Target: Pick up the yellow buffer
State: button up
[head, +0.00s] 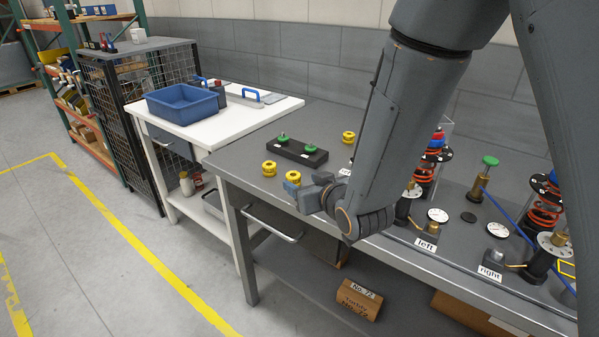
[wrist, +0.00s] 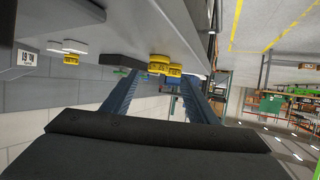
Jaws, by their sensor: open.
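Three yellow buffers, short ribbed cylinders, are on the grey workbench (head: 240,160). One yellow buffer (head: 269,168) is near the left front, a second yellow buffer (head: 293,177) is just right of it, and a third (head: 348,137) is farther back. My gripper (head: 292,188) is near the bench's front edge, close to the second buffer. In the wrist view, my open gripper (wrist: 162,80) has the two near buffers (wrist: 157,64) (wrist: 174,70) ahead between and beyond its fingers, apparently untouched. The third buffer (wrist: 71,59) is off to the left there. My forearm hides part of the bench.
A black block (head: 297,151) with two green knobs stands behind the near buffers. Right of my arm are red-ringed assemblies (head: 425,170), gauges and labels "left" and "right". A blue bin (head: 182,103) stands on the white table at left. The floor in front is clear.

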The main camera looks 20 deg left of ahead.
aim_at(296, 178)
jog(key=shift+x, duration=0.8)
jog(key=shift+w+a+f+p, duration=0.15)
jog(key=shift+w+f+p, duration=0.15)
jog(key=shift+w, duration=0.3)
jog(key=shift+p+x, duration=0.8)
jog(key=shift+x, duration=1.55)
jog(key=c, duration=1.1)
jog(key=shift+a, duration=0.1)
